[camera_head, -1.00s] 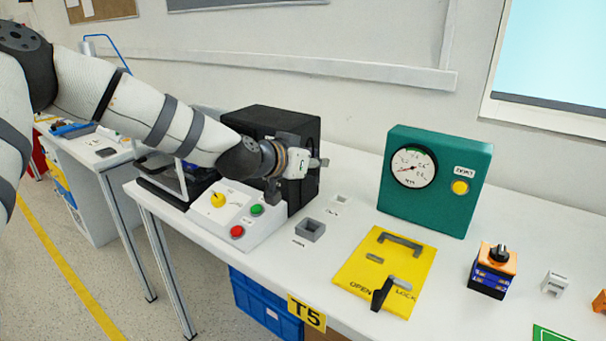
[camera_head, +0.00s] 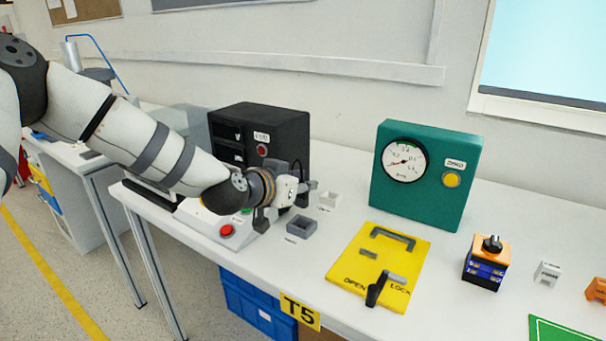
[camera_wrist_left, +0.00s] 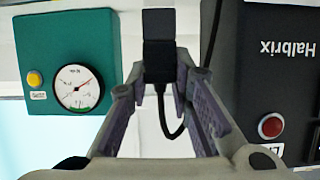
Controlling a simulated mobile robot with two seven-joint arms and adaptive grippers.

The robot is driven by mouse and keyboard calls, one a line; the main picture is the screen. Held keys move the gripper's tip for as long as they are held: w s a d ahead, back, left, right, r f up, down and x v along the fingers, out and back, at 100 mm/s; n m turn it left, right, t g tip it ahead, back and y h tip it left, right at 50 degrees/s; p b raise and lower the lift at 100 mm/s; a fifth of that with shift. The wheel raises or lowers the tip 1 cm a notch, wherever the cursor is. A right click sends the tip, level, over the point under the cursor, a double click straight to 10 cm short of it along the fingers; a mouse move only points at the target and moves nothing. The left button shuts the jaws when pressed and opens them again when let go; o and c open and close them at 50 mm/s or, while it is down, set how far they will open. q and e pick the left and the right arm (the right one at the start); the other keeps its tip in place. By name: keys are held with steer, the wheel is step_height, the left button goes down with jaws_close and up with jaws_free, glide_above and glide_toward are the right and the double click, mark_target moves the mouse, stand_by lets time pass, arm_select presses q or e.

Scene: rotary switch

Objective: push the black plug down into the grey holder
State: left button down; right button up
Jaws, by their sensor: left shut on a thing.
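The black plug (camera_wrist_left: 157,50) is held between the fingertips of my left gripper (camera_wrist_left: 160,85) in the left wrist view, with a black cable looping from it. In the head view my left gripper (camera_head: 287,196) is over the table, just behind and left of the dark grey square holder (camera_head: 302,228). The plug is hard to make out there, among the dark fingers. The holder stands on the table with its open top showing and nothing seen inside. The gripper appears above it and apart from it. My right gripper is not in view.
A black box (camera_head: 268,128) stands behind the gripper, and a panel with a red button (camera_head: 227,231) lies under my arm. A small whitish holder (camera_head: 328,200), a yellow lock plate (camera_head: 345,262) and a green gauge box (camera_head: 428,205) are to the right.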

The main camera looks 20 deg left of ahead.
mark_target(301, 206)
arm_select(q)
steer(key=shift+f+b, duration=0.35)
steer(key=shift+f, duration=1.35)
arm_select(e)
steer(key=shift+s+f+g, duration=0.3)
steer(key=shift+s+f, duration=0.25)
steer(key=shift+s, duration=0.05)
arm_select(q)
steer(key=shift+r+p, duration=0.15)
steer(key=shift+p, duration=0.25)
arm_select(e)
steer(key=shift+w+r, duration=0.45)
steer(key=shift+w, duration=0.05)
arm_select(q)
steer(key=shift+f+b, duration=0.4)
steer(key=shift+f, duration=1.35)
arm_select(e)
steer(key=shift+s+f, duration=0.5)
arm_select(q)
steer(key=c, duration=1.3)
jaws_free()
steer(key=shift+c, duration=0.2)
steer(key=shift+s, duration=0.15)
steer(key=v, duration=1.1)
steer(key=shift+s+r, duration=0.2)
steer(key=shift+s, duration=0.15)
steer(key=shift+a, duration=0.1)
